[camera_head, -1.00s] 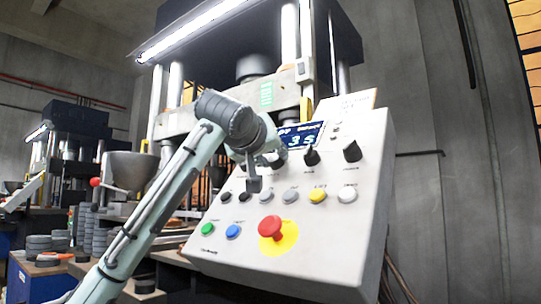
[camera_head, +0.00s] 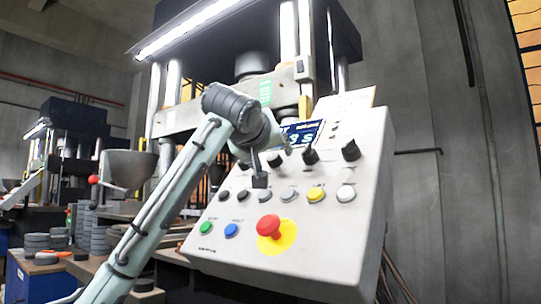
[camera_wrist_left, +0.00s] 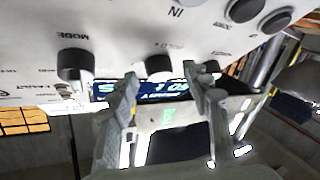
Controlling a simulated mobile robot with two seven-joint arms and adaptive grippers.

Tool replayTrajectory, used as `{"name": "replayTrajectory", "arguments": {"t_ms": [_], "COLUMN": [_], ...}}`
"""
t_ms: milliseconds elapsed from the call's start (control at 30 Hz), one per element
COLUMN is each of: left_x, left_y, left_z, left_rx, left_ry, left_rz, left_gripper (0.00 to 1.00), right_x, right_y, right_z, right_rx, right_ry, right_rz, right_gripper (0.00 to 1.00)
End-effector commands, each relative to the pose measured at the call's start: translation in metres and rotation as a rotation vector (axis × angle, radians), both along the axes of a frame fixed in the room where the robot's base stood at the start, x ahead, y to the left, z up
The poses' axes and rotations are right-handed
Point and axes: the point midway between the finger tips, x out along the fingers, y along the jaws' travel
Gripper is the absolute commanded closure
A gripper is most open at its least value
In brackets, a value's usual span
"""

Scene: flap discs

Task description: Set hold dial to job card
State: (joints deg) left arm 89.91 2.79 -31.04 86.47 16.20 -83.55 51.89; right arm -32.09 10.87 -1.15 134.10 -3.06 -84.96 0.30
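The pale control panel (camera_head: 290,250) carries three black dials along its upper row: a left one (camera_head: 274,160), a middle one (camera_head: 310,156) and a right one (camera_head: 351,151). In the left wrist view the picture is inverted; a dial marked MODE (camera_wrist_left: 75,65) and another black dial (camera_wrist_left: 158,66) show. My left gripper (camera_head: 274,163) is at the panel's upper left. Its fingers (camera_wrist_left: 160,75) are apart, with the second dial appearing between them; contact cannot be told. A lit display (camera_head: 301,134) shows partly behind my arm. A pale card (camera_head: 345,104) stands atop the panel; its text is unreadable. My right gripper is out of view.
A red emergency button (camera_head: 268,226) on a yellow disc sits below a row of round buttons, with green (camera_head: 206,228) and blue (camera_head: 231,230) ones to its left. A press stands behind the panel. Stacked discs (camera_head: 100,240) lie to the left.

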Motion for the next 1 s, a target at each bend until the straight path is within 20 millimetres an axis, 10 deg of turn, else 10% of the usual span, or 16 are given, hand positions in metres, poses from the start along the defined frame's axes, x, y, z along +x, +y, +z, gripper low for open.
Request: {"name": "replayTrajectory", "arguments": {"t_ms": [267, 700, 1000], "left_x": [-0.009, -0.093, -0.117], "left_y": [0.002, 0.02, 0.026], "left_z": [0.001, 0.01, 0.012], "left_rx": [-0.001, 0.0, 0.0], "left_ry": [-0.002, -0.003, 0.0], "left_rz": [-0.001, -0.002, 0.0], "left_gripper": [0.51, 0.51, 0.51], "right_x": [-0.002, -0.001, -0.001], "right_y": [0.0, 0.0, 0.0], "right_z": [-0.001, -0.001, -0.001], "right_rx": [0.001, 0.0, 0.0], "right_ry": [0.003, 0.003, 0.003], "right_rz": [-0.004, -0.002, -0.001], "right_gripper": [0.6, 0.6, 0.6]}}
